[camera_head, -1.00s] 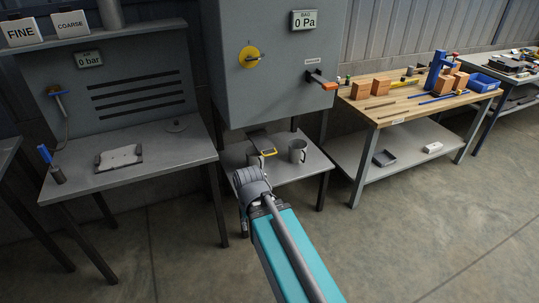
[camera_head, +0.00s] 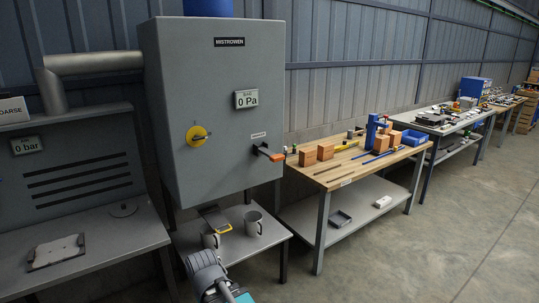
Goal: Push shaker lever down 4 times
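The shaker lever (camera_head: 268,153) is a dark arm with an orange grip. It sticks out from the lower right of the front of a grey cabinet (camera_head: 215,60), below a small label, and looks about level. My arm's grey end shows at the bottom edge, below and left of the lever and well apart from it. My gripper's fingers cannot be made out in this view.
A yellow knob (camera_head: 197,135) and a 0 Pa display (camera_head: 246,99) are on the cabinet. Mugs (camera_head: 253,223) and a yellow-handled item (camera_head: 215,220) stand on the low table below. A wooden workbench (camera_head: 345,175) with blocks and tools stands to the right. Open floor lies at front right.

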